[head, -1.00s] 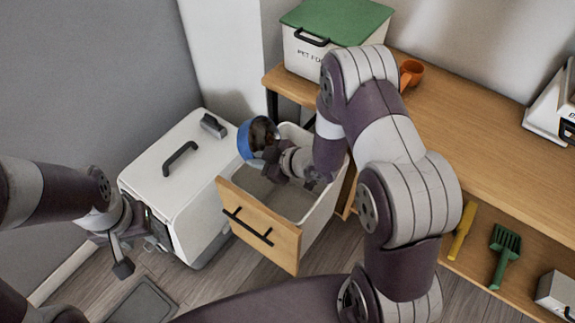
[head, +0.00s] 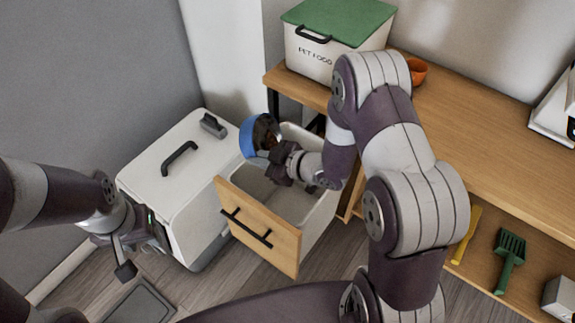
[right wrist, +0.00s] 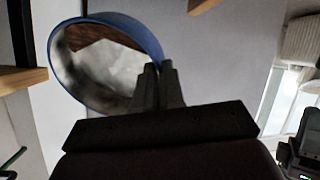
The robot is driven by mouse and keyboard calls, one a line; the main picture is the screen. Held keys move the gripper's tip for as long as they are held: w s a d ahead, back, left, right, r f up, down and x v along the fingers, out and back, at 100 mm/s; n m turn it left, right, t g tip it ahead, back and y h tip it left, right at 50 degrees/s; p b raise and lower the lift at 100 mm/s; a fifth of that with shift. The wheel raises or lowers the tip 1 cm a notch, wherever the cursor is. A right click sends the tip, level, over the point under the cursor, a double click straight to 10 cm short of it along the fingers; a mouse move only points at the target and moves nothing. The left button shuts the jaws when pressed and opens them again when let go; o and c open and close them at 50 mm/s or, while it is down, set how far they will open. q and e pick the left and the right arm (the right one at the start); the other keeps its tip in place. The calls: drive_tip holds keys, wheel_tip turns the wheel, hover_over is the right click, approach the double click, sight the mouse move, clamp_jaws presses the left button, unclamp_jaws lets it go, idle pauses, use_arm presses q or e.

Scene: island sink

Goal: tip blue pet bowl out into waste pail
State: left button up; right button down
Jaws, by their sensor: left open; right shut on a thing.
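The blue pet bowl (head: 247,138) is tilted on its side above the left edge of the open pail drawer. My right gripper (head: 272,158) is shut on its rim. In the right wrist view the bowl (right wrist: 150,32) shows its blue rim and shiny inside, with a brown patch at the top; I cannot tell if that is contents. The right gripper's fingers (right wrist: 158,88) pinch the rim. The waste pail (head: 318,222) is a white bin behind a wooden drawer front, pulled out; the inside I can see looks empty. My left gripper (head: 125,255) is open and empty at the left.
A white lidded box (head: 165,165) with dark handles stands left of the drawer. The wooden bench (head: 480,140) at right holds a pet food bin (head: 310,57) and an orange cup (head: 418,72).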

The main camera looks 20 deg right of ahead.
use_arm(q)
drive_tip(key=shift+w+d+f+b, duration=0.1)
drive_tip(key=shift+f+b, duration=0.55)
drive_tip(key=shift+f, duration=0.05)
drive_tip(key=shift+w+d+f+b, duration=0.1)
drive_tip(key=shift+f+b, duration=0.5)
drive_tip(key=shift+f, duration=0.1)
use_arm(e)
drive_tip(key=shift+s+d+r+t+y, duration=0.1)
drive_tip(key=shift+s+d+t+y, duration=0.15)
drive_tip(key=shift+t+y, duration=0.25)
